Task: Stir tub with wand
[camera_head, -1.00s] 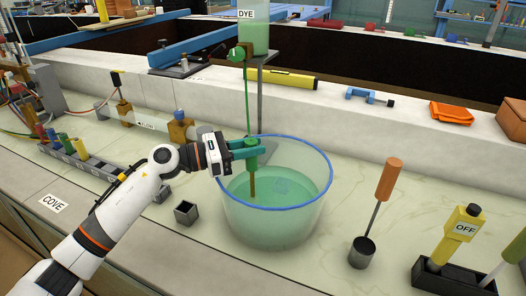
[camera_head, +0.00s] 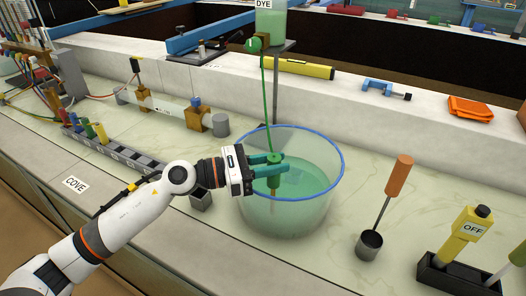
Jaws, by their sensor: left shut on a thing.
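The tub (camera_head: 312,212) is a clear round vessel with a blue rim and green liquid inside, standing on the pale bench. My left gripper (camera_head: 270,166) reaches over the tub's left rim and is shut on the wand (camera_head: 274,182). The wand has a green grip and a thin brownish lower shaft, roughly upright. Its lower end is inside the tub, seen through the wall; I cannot tell how deep it sits. My right gripper is not in view.
A dye tank (camera_head: 271,22) on a stand rises behind the tub, with a green tube hanging down. A small dark cup (camera_head: 201,199) sits by my left wrist. An orange-handled ladle (camera_head: 370,244) and a yellow OFF switch (camera_head: 464,236) are to the right.

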